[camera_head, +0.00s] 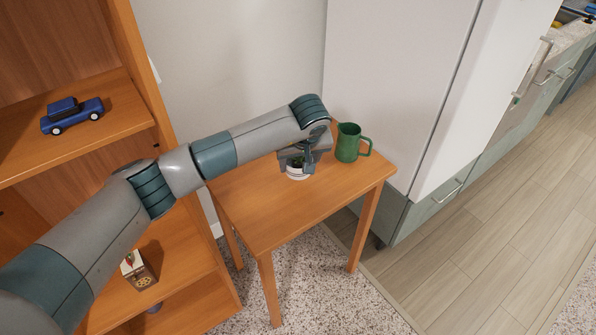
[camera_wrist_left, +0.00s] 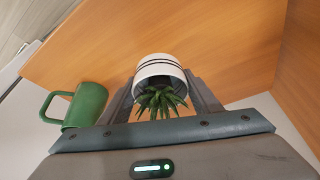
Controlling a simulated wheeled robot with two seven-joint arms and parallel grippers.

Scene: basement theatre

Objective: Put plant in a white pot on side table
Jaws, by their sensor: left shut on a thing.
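The plant in a white pot (camera_head: 297,172) is at my left gripper (camera_head: 298,160), over the back part of the wooden side table (camera_head: 280,215). In the left wrist view the white pot (camera_wrist_left: 160,68) with dark bands and its spiky green plant (camera_wrist_left: 160,100) sit between the two fingers of my left gripper (camera_wrist_left: 162,90), which is shut on the pot. The pot's base appears at or very close to the tabletop (camera_wrist_left: 230,50); I cannot tell whether it touches. My right gripper is in neither view.
A green mug (camera_head: 349,143) stands on the table just right of my left gripper; it also shows in the left wrist view (camera_wrist_left: 84,105). A wooden shelf (camera_head: 130,120) with a blue toy car (camera_head: 72,115) is at left. The table's front is clear.

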